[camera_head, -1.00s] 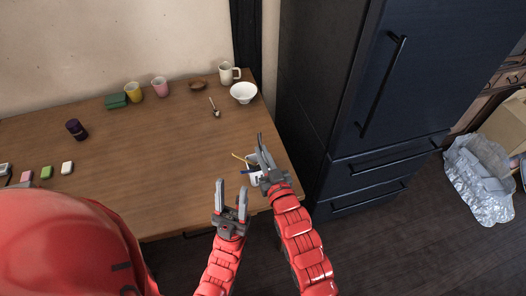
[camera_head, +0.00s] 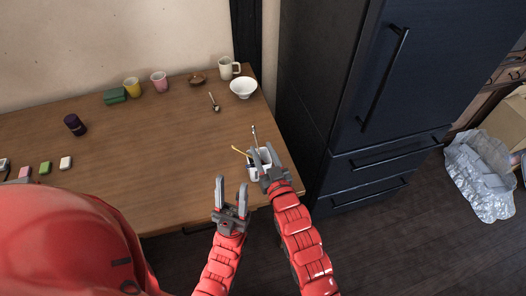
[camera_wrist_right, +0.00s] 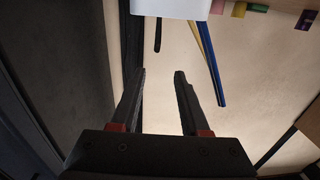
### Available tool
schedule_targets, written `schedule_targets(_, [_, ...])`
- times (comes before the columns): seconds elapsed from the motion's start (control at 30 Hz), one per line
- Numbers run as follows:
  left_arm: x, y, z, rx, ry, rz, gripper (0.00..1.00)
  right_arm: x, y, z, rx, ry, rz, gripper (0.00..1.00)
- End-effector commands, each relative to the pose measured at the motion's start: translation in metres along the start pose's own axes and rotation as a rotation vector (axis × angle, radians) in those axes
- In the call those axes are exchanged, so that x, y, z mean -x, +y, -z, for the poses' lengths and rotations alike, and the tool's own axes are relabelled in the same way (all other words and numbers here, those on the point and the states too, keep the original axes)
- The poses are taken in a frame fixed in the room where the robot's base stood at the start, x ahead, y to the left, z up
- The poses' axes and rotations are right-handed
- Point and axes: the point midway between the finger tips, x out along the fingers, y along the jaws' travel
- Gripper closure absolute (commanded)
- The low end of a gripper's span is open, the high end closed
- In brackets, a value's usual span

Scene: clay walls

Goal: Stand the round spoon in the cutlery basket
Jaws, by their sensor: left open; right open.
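The cutlery basket (camera_head: 262,172) is a small white container near the table's right front edge, partly hidden by my right gripper. A slim grey utensil (camera_head: 254,135) rises from it beside yellow and blue sticks; I cannot tell whether it is the round spoon. Another spoon (camera_head: 214,103) lies on the table left of the bowl. My right gripper (camera_head: 263,153) is open at the basket. In the right wrist view its fingers (camera_wrist_right: 160,75) are apart with nothing between them, below the white basket (camera_wrist_right: 170,8). My left gripper (camera_head: 231,188) is open and empty at the table's front edge.
A white bowl (camera_head: 243,88), a cream mug (camera_head: 229,67), a brown dish (camera_head: 197,79), and pink (camera_head: 159,82) and yellow (camera_head: 132,87) cups stand at the back. A dark fridge (camera_head: 345,100) stands right of the table. The table's middle is clear.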

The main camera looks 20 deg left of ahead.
Motion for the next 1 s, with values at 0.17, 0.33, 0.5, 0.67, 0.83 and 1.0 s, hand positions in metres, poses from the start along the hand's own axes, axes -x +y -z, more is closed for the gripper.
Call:
schedule_targets(0.17, [0.001, 0.0, 0.0, 0.0, 0.0, 0.0, 0.53, 0.002, 0.0, -0.001, 0.0, 0.0, 0.0, 0.55])
schedule_targets(0.33, [0.005, 0.0, -0.001, 0.0, 0.0, 0.0, 0.53, 0.02, 0.0, -0.002, 0.0, 0.001, 0.0, 0.55])
schedule_targets(0.5, [0.013, 0.001, -0.002, 0.0, 0.0, 0.0, 0.53, 0.055, 0.0, -0.004, 0.0, -0.001, 0.0, 0.55])
schedule_targets(0.67, [0.019, 0.001, -0.003, 0.0, 0.0, 0.0, 0.53, 0.091, 0.0, -0.004, 0.0, -0.002, 0.0, 0.55])
schedule_targets(0.83, [0.025, 0.001, -0.004, 0.0, 0.0, 0.0, 0.53, 0.127, 0.001, -0.004, 0.001, -0.004, -0.002, 0.55])
schedule_targets(1.0, [0.025, 0.001, -0.004, 0.0, 0.0, 0.0, 0.53, 0.155, 0.001, -0.002, 0.001, -0.005, -0.002, 0.55])
